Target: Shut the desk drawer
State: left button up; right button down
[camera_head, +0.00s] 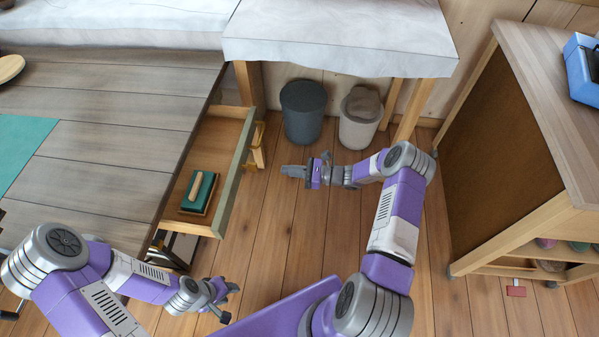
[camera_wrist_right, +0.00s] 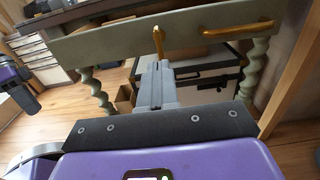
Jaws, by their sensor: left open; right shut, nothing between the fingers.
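The desk (camera_head: 110,115) is a grey plank desk at the left of the head view. Its drawer (camera_head: 241,165) is pulled out to the right, with a pale green front and wooden sides. A yellow-wood handle (camera_head: 258,148) is on the drawer's front. In the right wrist view the drawer front (camera_wrist_right: 100,44) spans the top, with a yellow bar (camera_wrist_right: 240,29) on it. My right gripper (camera_head: 286,171) is shut and empty, facing the drawer front and apart from it in the head view. My left gripper (camera_head: 230,302) is open, below the drawer.
A dark bin (camera_head: 304,112) and a beige bin (camera_head: 360,118) stand on the floor behind my right gripper. A wooden cabinet (camera_head: 510,150) stands at the right. A white-covered table (camera_head: 340,38) is at the back. Bare plank floor lies between drawer and cabinet.

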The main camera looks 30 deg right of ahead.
jog(key=b+x, duration=0.1)
jog(key=x, duration=0.6)
jog(key=shift+w+a, duration=0.25)
jog(key=shift+a, duration=0.1)
